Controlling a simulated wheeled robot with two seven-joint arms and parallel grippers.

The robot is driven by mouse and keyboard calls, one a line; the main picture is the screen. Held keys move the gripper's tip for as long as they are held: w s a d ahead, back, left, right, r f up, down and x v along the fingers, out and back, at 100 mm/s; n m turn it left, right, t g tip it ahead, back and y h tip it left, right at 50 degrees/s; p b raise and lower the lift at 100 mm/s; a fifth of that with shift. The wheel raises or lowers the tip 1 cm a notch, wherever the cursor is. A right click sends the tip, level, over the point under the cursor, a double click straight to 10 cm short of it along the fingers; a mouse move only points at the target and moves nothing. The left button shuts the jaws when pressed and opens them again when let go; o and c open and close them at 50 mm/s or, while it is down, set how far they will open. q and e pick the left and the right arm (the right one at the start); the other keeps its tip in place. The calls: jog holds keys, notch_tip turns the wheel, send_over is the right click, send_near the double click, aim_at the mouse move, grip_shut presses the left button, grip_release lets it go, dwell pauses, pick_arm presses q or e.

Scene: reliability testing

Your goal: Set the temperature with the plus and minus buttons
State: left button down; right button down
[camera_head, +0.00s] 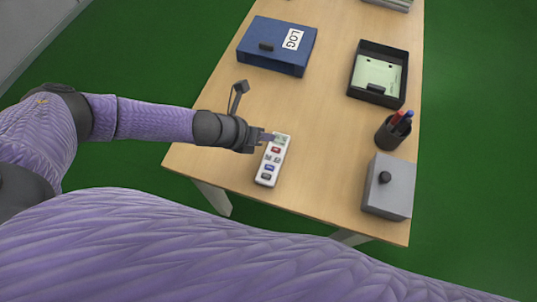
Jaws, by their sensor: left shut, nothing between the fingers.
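A white remote-like controller (260,179) lies on the wooden table near its front edge. It has a small greenish display at its far end, a red button, small grey buttons in the middle and blue buttons at the near end. My left gripper (272,137) is shut and empty. Its fingertips are at the far end of the controller, over or beside the display, and partly cover it. I cannot tell whether they touch it. The markings on the buttons and the display reading are too small to read. My right gripper is not in view.
On the table (325,120) are a blue LOG box (272,57), a black tray (376,94) with a green sheet, a pen cup (388,137) and a grey box (393,199) with a black knob. The table's middle is clear.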

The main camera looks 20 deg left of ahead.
pick_arm(q)
jog(key=b, duration=0.7)
send_over(276, 155)
jog(key=s+a, duration=0.2)
jog(key=f, duration=0.7)
jog(key=shift+a+f, duration=0.2)
jog(key=shift+f, duration=0.55)
jog(key=shift+f+b, duration=0.35)
jog(key=shift+f, duration=0.35)
dwell(0.5)
jog(key=shift+r, duration=0.15)
jog(key=shift+r+p, duration=0.6)
jog(key=shift+p, duration=0.05)
